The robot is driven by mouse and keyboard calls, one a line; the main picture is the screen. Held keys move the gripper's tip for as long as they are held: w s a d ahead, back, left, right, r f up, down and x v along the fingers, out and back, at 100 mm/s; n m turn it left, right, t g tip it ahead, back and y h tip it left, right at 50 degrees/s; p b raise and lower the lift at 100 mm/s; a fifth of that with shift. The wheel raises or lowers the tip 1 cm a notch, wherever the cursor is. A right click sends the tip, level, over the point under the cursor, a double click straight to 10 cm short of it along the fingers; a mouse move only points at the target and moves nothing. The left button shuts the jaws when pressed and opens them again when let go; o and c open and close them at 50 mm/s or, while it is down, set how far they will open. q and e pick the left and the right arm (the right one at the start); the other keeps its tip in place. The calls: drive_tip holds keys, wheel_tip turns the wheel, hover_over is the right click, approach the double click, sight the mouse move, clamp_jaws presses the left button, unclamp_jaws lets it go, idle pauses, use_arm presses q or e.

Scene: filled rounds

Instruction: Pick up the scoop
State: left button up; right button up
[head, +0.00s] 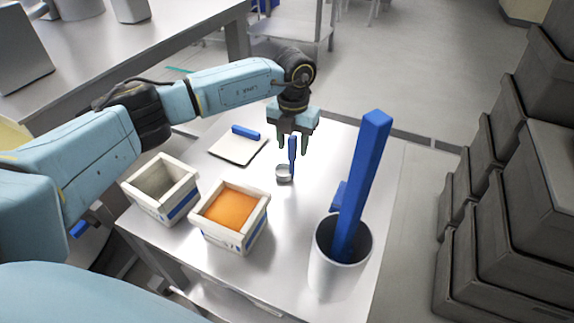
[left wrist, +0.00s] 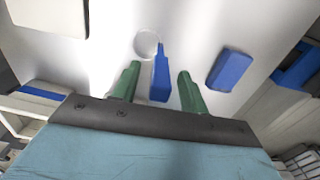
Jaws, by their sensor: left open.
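The scoop has a round metal cup (head: 284,173) and a blue handle (head: 292,150), and it is on the metal table near its middle. In the left wrist view the handle (left wrist: 160,78) lies between the two green fingers, with the cup (left wrist: 147,44) beyond the fingertips. My left gripper (head: 293,148) is open, pointing down over the handle; in the left wrist view its fingers (left wrist: 158,72) stand on both sides of the handle, with a gap on each side. Whether it touches the table is unclear. My right gripper is not in view.
A box of orange filling (head: 230,209) and an emptier-looking box (head: 160,187) stand at the table's left front. A white pot (head: 343,283) with a tall blue bar (head: 362,185) stands at the right front. A white board (head: 238,150) with a blue edge lies behind the boxes.

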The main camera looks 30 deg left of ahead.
use_arm(q)
drive_tip(key=shift+c, duration=0.4)
clamp_jaws()
drive_tip(key=shift+r, duration=0.1)
